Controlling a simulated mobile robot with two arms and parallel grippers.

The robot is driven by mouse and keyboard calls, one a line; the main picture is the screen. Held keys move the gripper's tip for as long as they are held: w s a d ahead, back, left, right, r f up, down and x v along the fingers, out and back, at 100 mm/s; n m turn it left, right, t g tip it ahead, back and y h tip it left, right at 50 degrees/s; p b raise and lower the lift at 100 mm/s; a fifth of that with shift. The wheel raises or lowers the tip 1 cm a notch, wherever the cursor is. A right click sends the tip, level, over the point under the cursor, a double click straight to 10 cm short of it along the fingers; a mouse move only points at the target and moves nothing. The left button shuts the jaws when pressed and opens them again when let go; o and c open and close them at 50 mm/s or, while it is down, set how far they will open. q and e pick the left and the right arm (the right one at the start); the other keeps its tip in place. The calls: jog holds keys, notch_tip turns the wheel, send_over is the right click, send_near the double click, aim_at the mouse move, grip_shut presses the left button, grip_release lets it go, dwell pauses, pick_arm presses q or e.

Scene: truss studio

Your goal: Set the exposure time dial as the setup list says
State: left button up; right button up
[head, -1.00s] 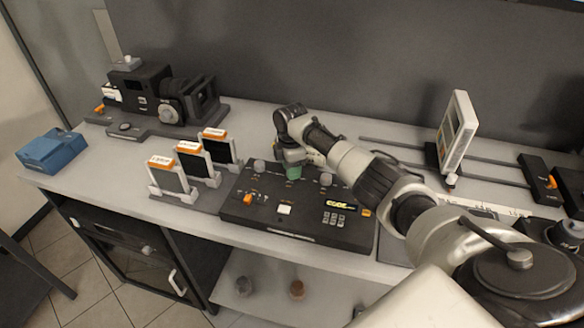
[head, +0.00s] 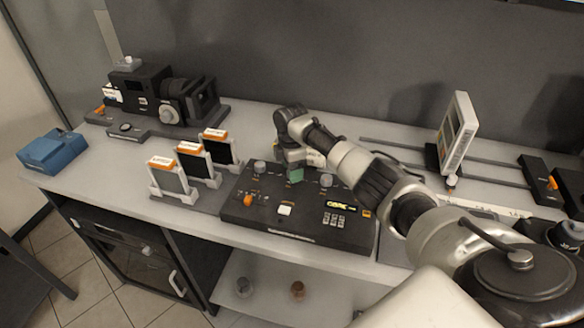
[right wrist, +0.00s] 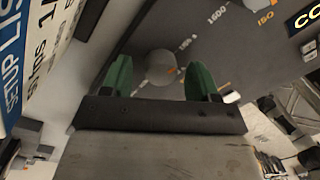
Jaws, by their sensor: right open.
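The black control box (head: 262,222) stands on the bench with grey dials along its back. A left dial (head: 259,166) and a right dial (head: 326,180) show in the head view. My right gripper (head: 294,175) is over the back middle of the box and hides what is under it. In the right wrist view its green fingers (right wrist: 159,74) are open, one either side of a round grey dial (right wrist: 161,66); contact cannot be told. Markings "1600" and "ISO" show beyond it. A blue and white setup list (right wrist: 14,75) shows partly at the left edge. My left gripper is out of view.
Framed plates (head: 173,178) stand left of the box. A black camera-like device (head: 163,100) and a blue block (head: 50,150) are farther left. An upright white panel (head: 458,130) stands on rails at the right.

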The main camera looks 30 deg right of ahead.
notch_tip(320, 180, up, 11)
jog(key=b, duration=0.1)
jog(key=shift+w+b, duration=0.25)
jog(key=shift+b, duration=0.15)
jog(key=shift+f, duration=0.2)
